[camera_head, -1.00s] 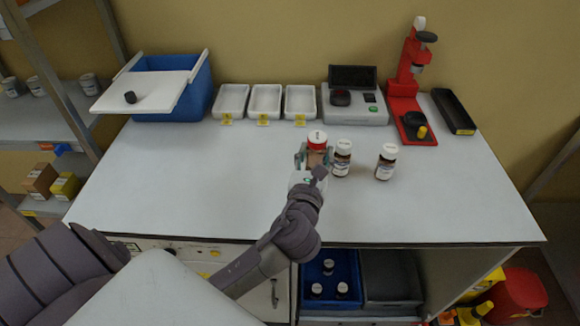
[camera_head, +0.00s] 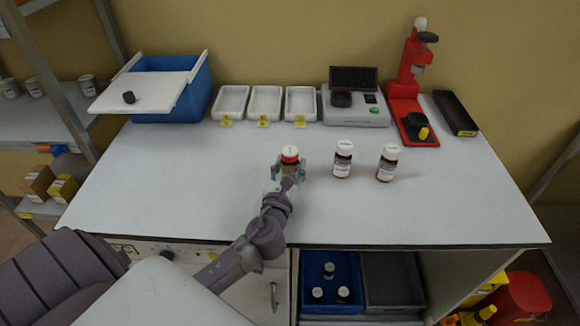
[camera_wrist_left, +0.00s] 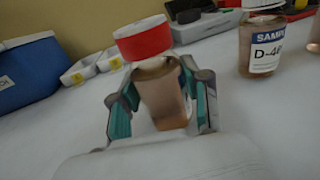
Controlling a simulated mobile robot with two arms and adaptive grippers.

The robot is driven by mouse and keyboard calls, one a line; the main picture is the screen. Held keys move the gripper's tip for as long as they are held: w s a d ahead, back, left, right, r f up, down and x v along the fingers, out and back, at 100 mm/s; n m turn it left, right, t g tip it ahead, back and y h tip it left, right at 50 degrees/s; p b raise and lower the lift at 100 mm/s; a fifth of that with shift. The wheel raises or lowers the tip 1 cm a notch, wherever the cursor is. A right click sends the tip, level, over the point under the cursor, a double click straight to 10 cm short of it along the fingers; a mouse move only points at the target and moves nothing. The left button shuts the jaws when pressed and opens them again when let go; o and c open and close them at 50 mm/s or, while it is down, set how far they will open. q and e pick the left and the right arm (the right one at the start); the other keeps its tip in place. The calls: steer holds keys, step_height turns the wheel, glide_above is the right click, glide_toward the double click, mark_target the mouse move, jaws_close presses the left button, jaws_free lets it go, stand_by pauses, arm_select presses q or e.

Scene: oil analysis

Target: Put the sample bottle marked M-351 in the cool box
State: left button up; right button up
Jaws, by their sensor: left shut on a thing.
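The blue cool box (camera_head: 188,104) stands at the back left of the bench. Its white lid (camera_head: 155,94) with a dark knob lies askew on it, overhanging to the front left. The box also shows at the left of the wrist view (camera_wrist_left: 28,78). My left gripper (camera_head: 288,168) is shut on a brown bottle with a red-banded cap (camera_head: 290,155), around its body, over the middle of the bench. In the wrist view that bottle (camera_wrist_left: 160,85) is between the fingers, slightly tilted; no label mark is readable. My right gripper is out of view.
White trays (camera_head: 265,104), an analyser (camera_head: 355,112) and a red device (camera_head: 408,100) line the back. The bench's left part is clear.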

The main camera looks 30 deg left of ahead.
arm_select(q)
steer(key=shift+f, duration=0.15)
steer(key=o, duration=1.2)
